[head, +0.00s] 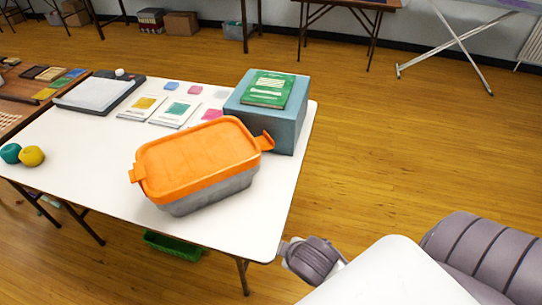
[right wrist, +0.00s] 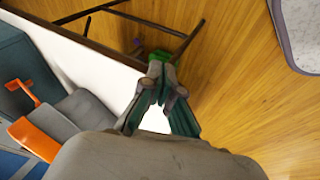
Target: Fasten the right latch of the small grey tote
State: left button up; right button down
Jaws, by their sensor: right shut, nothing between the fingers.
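The small grey tote (head: 215,190) has an orange lid (head: 198,155) and stands near the table's right edge. Its right latch (head: 265,141) is orange and sticks out from the lid's right end. The left latch (head: 137,173) also projects at the left end. In the right wrist view, the tote's grey body (right wrist: 85,110) and an orange latch (right wrist: 22,92) show at the left. My right gripper (right wrist: 160,75) is shut and empty, apart from the tote. In the head view it is at the table's near right corner, its fingers mostly hidden. My left gripper is not in view.
A blue-grey box (head: 270,128) with a green booklet (head: 268,88) stands close behind the right latch. Cards (head: 175,112), a black-and-white device (head: 98,92) and yarn balls (head: 31,156) lie further left. A green crate (head: 172,245) is on the floor. Right of the table is open floor.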

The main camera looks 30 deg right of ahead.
jog(key=w+d+r+n+t, duration=0.1)
jog(key=w+d+n, duration=0.1)
jog(key=w+n, duration=0.2)
jog(key=w+d+r+n+t+h, duration=0.1)
jog(key=w+d+n+t, duration=0.1)
jog(key=w+n, duration=0.1)
jog(key=w+d+r+n+t, duration=0.1)
jog(key=w+d+n+t, duration=0.1)
jog(key=w+d+n, duration=0.1)
jog(key=shift+w+n+h, duration=0.3)
jog(key=shift+w+n, duration=0.5)
jog(key=shift+n, duration=0.3)
jog(key=w+d+r+n+t, duration=0.1)
jog(key=w+d+n, duration=0.1)
jog(key=n, duration=0.2)
jog(key=w+d+n+t+y, duration=0.1)
jog(key=w+d+n, duration=0.1)
jog(key=n, duration=0.3)
jog(key=w+d+r+n+t+y, duration=0.1)
jog(key=w+d+n, duration=0.1)
jog(key=n, duration=0.3)
jog(key=shift+w+r, duration=0.3)
jog(key=shift+w, duration=0.4)
jog(key=shift+w+d+r+n+y, duration=0.1)
jog(key=shift+d+r+n+y, duration=0.1)
jog(key=shift+n+y, duration=0.4)
jog(key=x, duration=1)
jog(key=shift+w+d, duration=0.1)
jog(key=shift+r, duration=0.2)
